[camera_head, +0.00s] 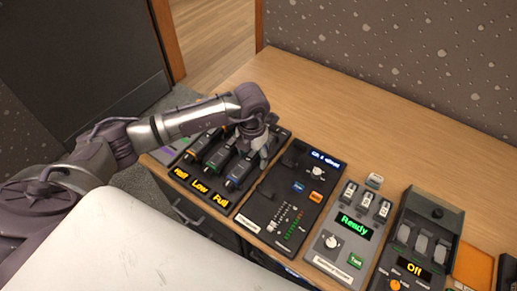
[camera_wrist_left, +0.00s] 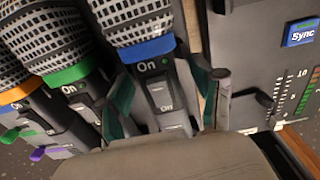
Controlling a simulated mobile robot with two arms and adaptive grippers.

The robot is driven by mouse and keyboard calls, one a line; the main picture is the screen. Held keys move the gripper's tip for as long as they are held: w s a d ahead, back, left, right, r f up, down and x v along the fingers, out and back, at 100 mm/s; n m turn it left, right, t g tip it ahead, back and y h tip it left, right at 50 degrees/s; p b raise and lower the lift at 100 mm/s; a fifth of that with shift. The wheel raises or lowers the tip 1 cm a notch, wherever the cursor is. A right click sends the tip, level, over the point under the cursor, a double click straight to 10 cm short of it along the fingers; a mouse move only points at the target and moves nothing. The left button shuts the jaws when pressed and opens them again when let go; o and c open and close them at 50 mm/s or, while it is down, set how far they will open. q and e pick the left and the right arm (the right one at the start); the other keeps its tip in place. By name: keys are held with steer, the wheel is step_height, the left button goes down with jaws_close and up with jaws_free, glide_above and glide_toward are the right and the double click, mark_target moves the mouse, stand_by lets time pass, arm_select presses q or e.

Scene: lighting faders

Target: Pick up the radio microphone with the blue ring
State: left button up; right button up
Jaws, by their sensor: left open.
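The radio microphone with the blue ring (camera_wrist_left: 148,48) has a silver mesh head and a dark body marked "On". In the head view it is the rightmost microphone (camera_head: 238,172) in the dark charging dock (camera_head: 226,205), above the "Full" display, partly hidden by my gripper. My left gripper (camera_head: 252,150) is over that end of the dock. In the left wrist view its open fingers (camera_wrist_left: 172,85) stand on either side of the microphone's body below the ring. I cannot tell whether they touch it. My right gripper is not in view.
Microphones with a green ring (camera_wrist_left: 66,75) and an orange ring (camera_wrist_left: 18,93) stand close on the left. A fader panel (camera_head: 268,212) is close on the right. Farther right are the "Ready" unit (camera_head: 325,262) and the "Off" unit (camera_head: 440,222). The table's back (camera_head: 310,95) is clear.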

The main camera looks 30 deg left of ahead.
arm_select(q)
jaws_close()
steer(key=shift+r, duration=0.1)
steer(key=shift+r, duration=0.1)
stand_by(0.3)
